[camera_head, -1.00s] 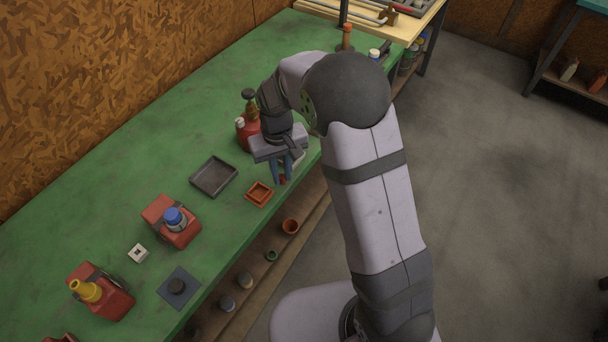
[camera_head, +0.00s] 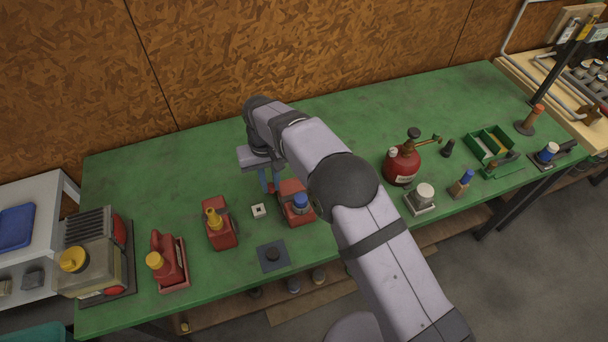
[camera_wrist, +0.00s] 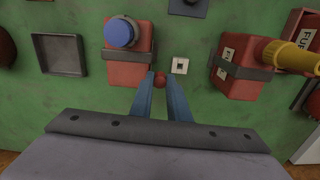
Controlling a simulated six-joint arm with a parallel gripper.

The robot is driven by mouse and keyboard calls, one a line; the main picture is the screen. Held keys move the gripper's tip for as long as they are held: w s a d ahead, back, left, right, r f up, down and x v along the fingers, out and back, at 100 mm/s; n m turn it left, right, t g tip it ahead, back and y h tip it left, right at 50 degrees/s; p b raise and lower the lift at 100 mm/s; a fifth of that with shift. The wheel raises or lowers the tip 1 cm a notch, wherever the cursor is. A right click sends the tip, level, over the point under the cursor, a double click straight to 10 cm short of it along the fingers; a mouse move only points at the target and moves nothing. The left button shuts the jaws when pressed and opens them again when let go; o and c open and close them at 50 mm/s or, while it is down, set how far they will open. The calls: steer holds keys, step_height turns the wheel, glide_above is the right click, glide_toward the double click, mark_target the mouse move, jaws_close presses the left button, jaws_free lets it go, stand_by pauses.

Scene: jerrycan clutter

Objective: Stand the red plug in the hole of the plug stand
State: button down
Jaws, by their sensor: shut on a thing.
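The red plug (camera_wrist: 160,80) is small and is pinched between the blue fingertips of my gripper (camera_wrist: 161,86). Its lower part cannot be made out. My gripper also shows in the head view (camera_head: 268,184), held above the green bench. The plug stand is a small white square block with a dark hole (camera_head: 259,210), on the bench close in front of my gripper. In the wrist view the stand (camera_wrist: 180,66) appears just above and right of the plug, with its hole empty. The plug is apart from the stand.
A red jerrycan with a blue cap (camera_head: 296,205) stands close beside the stand. Another with a yellow spout (camera_head: 219,228) stands on its other side. A dark square plate with a round knob (camera_head: 272,256) lies nearer the front edge. Bench toward the wall is clear.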

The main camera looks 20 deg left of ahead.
steer(key=shift+n, duration=0.4)
steer(key=s+a, duration=0.3)
steer(key=shift+s+a+r, duration=0.1)
steer(key=shift+s+a, duration=0.05)
steer(key=shift+f+b, duration=1.5)
steer(key=shift+f, duration=1.45)
steer(key=shift+f+b, duration=0.75)
steer(key=shift+f, duration=0.2)
steer(key=c, duration=1.6)
jaws_free()
steer(key=shift+r, duration=0.15)
steer(key=shift+r+b, duration=1.25)
steer(key=shift+r, duration=2.35)
